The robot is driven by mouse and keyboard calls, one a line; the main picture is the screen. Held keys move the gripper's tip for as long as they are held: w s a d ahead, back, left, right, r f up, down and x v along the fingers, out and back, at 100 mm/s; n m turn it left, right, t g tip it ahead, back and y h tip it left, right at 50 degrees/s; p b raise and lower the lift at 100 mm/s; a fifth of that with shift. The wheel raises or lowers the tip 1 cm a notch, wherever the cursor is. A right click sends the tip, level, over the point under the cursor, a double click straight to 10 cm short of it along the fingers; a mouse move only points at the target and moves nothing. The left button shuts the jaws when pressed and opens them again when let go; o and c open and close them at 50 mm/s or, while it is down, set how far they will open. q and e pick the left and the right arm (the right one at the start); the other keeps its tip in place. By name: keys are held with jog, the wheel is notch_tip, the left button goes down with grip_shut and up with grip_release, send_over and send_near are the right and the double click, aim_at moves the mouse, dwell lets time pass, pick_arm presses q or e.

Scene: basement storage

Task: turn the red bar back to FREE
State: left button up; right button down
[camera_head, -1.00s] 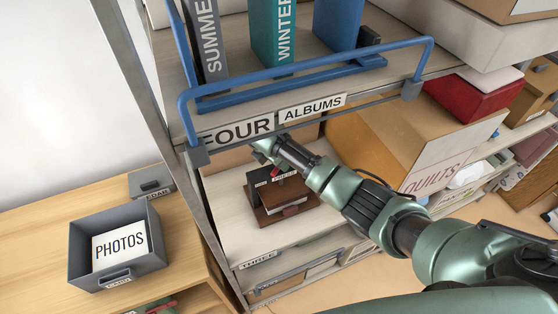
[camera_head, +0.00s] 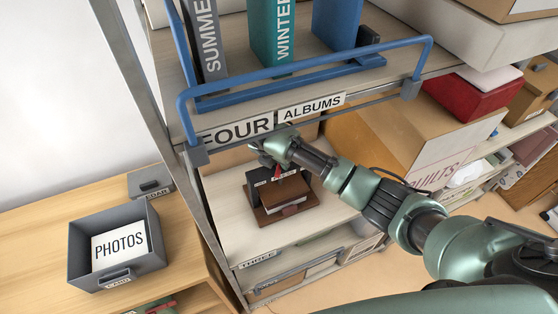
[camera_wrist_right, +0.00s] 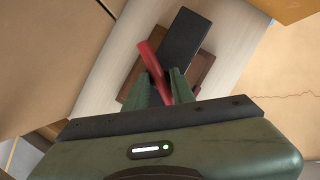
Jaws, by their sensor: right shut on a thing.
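A brown wooden press-like object (camera_head: 290,212) with pale layers in it stands on the shelf marked THREE. Dark plates with small labels (camera_head: 262,176) stand on it; their words are too small to read surely. The red bar (camera_head: 279,174) is at its top, just below my right gripper (camera_head: 266,160). In the right wrist view the red bar (camera_wrist_right: 150,58) runs between the two fingers of my right gripper (camera_wrist_right: 163,84), which is shut on it. A black block (camera_wrist_right: 184,42) and the brown base (camera_wrist_right: 202,72) lie beyond. My left gripper is not in view.
The shelf above, with its blue rail (camera_head: 310,70) and FOUR and ALBUMS labels, hangs close over my right wrist. A QUILTS box (camera_head: 385,140) stands to the right. A grey PHOTOS bin (camera_head: 118,247) is on the wooden table at left.

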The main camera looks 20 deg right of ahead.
jog(key=shift+s+d+f+n+t+y, duration=0.1)
jog(key=shift+n+t+y, duration=0.15)
jog(key=shift+n, duration=0.65)
jog(key=shift+s+n+t+y, duration=0.15)
jog(key=shift+n+y, duration=0.2)
jog(key=shift+n, duration=0.55)
jog(key=shift+d+f+n+t+y, duration=0.15)
jog(key=shift+n+y, duration=0.2)
jog(key=shift+n, duration=0.65)
jog(key=shift+r+n+t+y, duration=0.15)
jog(key=shift+n+y, duration=0.2)
jog(key=shift+n, duration=0.65)
dwell(0.9)
jog(key=c, duration=1.2)
grip_release()
jog(key=shift+r, duration=0.35)
jog(key=b+v, duration=0.2)
jog(key=v, duration=0.5)
jog(key=shift+s, duration=0.15)
